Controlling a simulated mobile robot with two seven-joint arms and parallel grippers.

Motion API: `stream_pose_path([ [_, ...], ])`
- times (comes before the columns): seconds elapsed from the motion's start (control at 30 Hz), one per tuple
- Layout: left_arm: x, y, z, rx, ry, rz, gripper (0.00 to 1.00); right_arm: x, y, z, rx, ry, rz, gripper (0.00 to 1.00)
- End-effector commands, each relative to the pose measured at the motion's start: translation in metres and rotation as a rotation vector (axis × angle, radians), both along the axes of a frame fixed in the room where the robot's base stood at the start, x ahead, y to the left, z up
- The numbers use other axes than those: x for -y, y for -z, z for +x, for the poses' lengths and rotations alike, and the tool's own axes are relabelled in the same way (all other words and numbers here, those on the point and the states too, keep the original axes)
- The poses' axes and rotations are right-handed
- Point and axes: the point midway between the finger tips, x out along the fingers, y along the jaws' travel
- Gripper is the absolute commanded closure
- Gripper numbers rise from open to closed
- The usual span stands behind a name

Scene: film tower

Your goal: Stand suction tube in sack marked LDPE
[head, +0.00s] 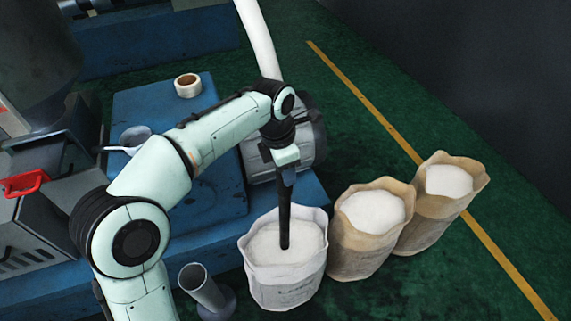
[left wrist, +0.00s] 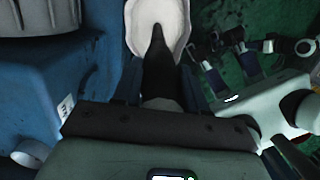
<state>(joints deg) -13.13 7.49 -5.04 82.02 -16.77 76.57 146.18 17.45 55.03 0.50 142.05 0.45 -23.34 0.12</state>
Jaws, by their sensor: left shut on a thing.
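My left gripper (head: 287,172) is shut on the upper part of the dark suction tube (head: 285,215). The tube hangs nearly upright, and its lower end is at the white granules inside the white sack (head: 285,282); how deep it goes is hidden. A printed marking on that sack's front is too small to read surely. In the left wrist view the tube (left wrist: 158,65) runs from between the fingers to the white sack (left wrist: 137,35).
Two brown sacks, one in the middle (head: 358,250) and one farther right (head: 425,228), hold white granules. A grey cylinder holder (head: 203,288) stands left of the white sack. A tape roll (head: 187,85) lies on the blue machine base (head: 150,100). Green floor is free at right.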

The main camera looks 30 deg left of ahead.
Motion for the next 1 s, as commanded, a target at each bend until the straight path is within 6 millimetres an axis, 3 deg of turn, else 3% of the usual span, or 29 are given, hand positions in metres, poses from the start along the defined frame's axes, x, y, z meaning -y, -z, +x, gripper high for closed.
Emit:
stream_pose_path([
  [1.0, 0.000, 0.076, 0.000, 0.003, -0.001, 0.000, 1.00, 0.003, 0.041, 0.021, 0.070, 0.018, -0.015, 0.57],
])
